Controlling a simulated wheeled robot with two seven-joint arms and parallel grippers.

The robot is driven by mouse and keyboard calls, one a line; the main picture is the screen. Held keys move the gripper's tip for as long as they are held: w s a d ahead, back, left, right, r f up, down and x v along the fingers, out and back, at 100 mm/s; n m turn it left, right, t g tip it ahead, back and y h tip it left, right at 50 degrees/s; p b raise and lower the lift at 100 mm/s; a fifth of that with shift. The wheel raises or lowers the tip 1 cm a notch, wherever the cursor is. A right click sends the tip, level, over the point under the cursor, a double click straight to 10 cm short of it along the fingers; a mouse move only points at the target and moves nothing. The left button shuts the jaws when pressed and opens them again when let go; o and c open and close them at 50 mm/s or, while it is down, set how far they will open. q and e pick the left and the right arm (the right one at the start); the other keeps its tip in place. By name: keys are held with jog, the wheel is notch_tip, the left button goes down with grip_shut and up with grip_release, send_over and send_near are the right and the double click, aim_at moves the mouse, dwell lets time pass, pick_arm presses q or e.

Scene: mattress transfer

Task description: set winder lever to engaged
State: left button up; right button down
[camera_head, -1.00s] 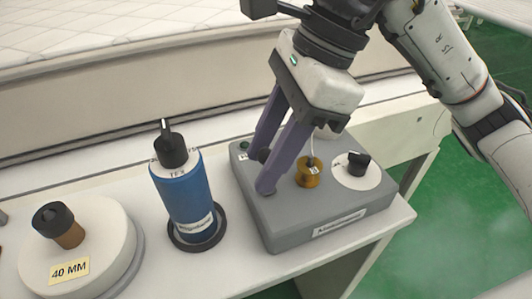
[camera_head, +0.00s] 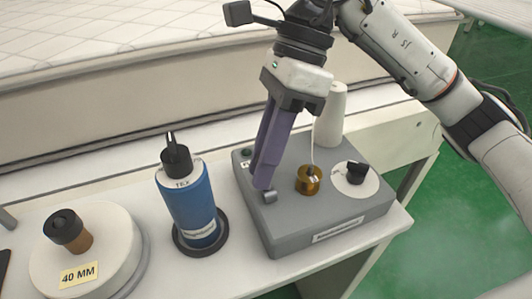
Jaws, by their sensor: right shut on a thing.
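The winder (camera_head: 300,232) is a grey box on the white table. A small grey metal piece (camera_head: 269,197), apparently the base of the winder lever, shows on its top at the left. My right gripper (camera_head: 262,170) comes down from above with its two purple fingers close together just over that piece. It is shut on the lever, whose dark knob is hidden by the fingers. A brass bobbin (camera_head: 308,181) with thread sits right of the fingers. My left gripper is not in view.
A black dial (camera_head: 356,172) on a white disc is at the winder's right. A white cone (camera_head: 331,117) stands behind. Left of the winder are a blue bottle (camera_head: 188,204) and a round white "40 MM" base (camera_head: 112,245). A mattress (camera_head: 120,40) lies at the back.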

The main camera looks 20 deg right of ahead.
dwell(0.3)
jog(key=c, duration=1.6)
grip_release()
jog(key=shift+w, duration=0.1)
jog(key=p+v, duration=0.1)
jog(key=v, duration=0.9)
jog(key=shift+w+r, duration=0.1)
jog(key=shift+w, duration=0.05)
